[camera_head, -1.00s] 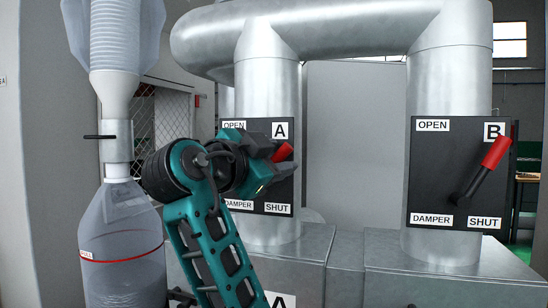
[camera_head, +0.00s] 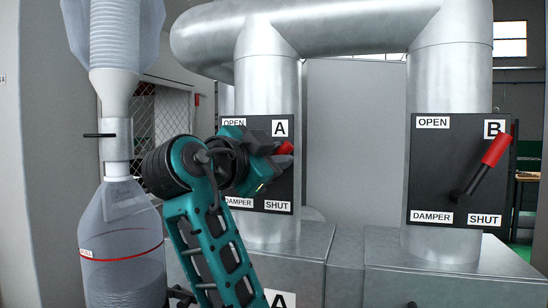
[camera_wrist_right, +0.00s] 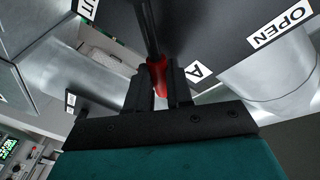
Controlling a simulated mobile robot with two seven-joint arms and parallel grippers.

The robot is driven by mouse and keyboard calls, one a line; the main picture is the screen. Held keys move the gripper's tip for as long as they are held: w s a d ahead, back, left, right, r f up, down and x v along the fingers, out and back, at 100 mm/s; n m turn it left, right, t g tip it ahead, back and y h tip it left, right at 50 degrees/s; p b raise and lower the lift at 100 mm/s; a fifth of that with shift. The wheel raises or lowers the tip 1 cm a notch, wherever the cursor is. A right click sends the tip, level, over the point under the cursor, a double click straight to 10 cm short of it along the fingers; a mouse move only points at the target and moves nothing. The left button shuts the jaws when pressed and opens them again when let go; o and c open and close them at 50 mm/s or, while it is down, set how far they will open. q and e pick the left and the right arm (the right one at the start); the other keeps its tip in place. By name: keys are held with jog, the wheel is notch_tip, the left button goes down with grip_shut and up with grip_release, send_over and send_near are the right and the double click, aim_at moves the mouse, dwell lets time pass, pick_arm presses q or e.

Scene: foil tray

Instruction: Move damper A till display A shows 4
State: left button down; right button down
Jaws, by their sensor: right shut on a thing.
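The damper A panel (camera_head: 275,190) is black, on the left metal duct, with labels OPEN, SHUT and DAMPER. Its red-tipped lever (camera_head: 286,147) points up and right, its lower part hidden behind my gripper. My right gripper (camera_head: 277,149) is shut on this lever. The wrist view shows the red grip (camera_wrist_right: 159,78) between the two dark fingers (camera_wrist_right: 159,92). Display A's reading is not visible; only a label A (camera_head: 280,299) shows at the bottom edge. My left gripper is not in view.
Damper B's panel (camera_head: 431,165) stands to the right, its red lever (camera_head: 495,150) tilted up-right. A clear dust bag with a red line (camera_head: 121,251) hangs at left. A green-lit screen (camera_wrist_right: 8,148) shows at the wrist view's left edge, too small to read.

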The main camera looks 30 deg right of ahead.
jog(key=shift+s+d+f+m+b, duration=0.25)
jog(key=shift+f+m+b, duration=0.1)
jog(key=shift+m+b, duration=0.3)
jog(key=c, duration=1)
grip_release()
jog(key=shift+a, duration=0.15)
